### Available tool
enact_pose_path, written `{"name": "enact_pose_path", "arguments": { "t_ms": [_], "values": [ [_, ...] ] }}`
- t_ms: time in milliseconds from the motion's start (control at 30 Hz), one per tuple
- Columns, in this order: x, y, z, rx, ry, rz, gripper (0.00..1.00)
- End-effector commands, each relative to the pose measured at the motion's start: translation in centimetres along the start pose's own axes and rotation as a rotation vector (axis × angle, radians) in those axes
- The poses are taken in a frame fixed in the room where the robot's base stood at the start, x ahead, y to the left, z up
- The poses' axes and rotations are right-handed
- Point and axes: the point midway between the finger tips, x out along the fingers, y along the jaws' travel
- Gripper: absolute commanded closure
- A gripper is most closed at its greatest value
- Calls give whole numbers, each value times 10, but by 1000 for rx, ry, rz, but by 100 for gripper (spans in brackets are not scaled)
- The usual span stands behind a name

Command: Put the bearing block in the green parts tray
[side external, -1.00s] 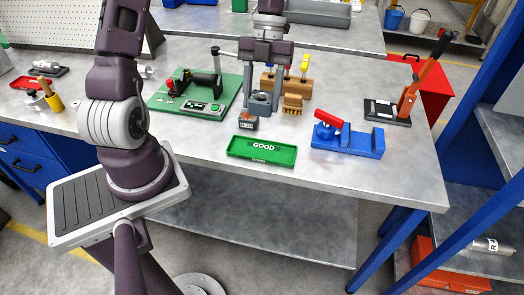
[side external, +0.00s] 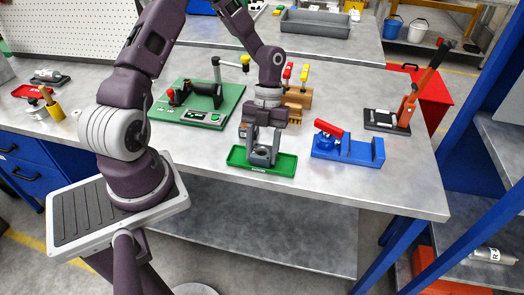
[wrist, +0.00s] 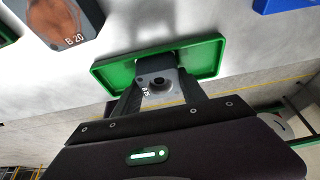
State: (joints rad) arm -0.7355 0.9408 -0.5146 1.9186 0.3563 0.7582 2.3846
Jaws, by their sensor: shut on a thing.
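The bearing block (side external: 261,156) is a dark grey block with a round hole, which also shows in the wrist view (wrist: 158,82). My gripper (side external: 261,150) is shut on it, with one finger on each side. The green parts tray (side external: 285,168) lies on the bench under the block; its rim also shows in the wrist view (wrist: 222,45). The block is over or within the tray's outline. I cannot tell whether it touches the tray's floor.
A blue clamp fixture with a red handle (side external: 350,148) stands right of the tray. A small block with an orange face (wrist: 62,20) is just behind the tray. A green board with a fixture (side external: 190,110) is back left. Bare bench lies in front of the tray.

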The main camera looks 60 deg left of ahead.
Motion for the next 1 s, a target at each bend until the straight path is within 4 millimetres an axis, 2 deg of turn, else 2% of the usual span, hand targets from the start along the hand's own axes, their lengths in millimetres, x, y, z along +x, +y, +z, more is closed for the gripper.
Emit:
{"name": "enact_pose_path", "arguments": {
  "t_ms": [167, 200, 300, 567, 667, 1000],
  "values": [
    [2, 0, 1, 0, 0, 0, 100],
    [2, 0, 1, 0, 0, 0, 45],
    [2, 0, 1, 0, 0, 0, 29],
    [1, 0, 1, 0, 0, 0, 29],
    [-6, 0, 0, -1, -2, -2, 29],
    [-93, -1, 1, -1, -5, -3, 29]
  ]
}}
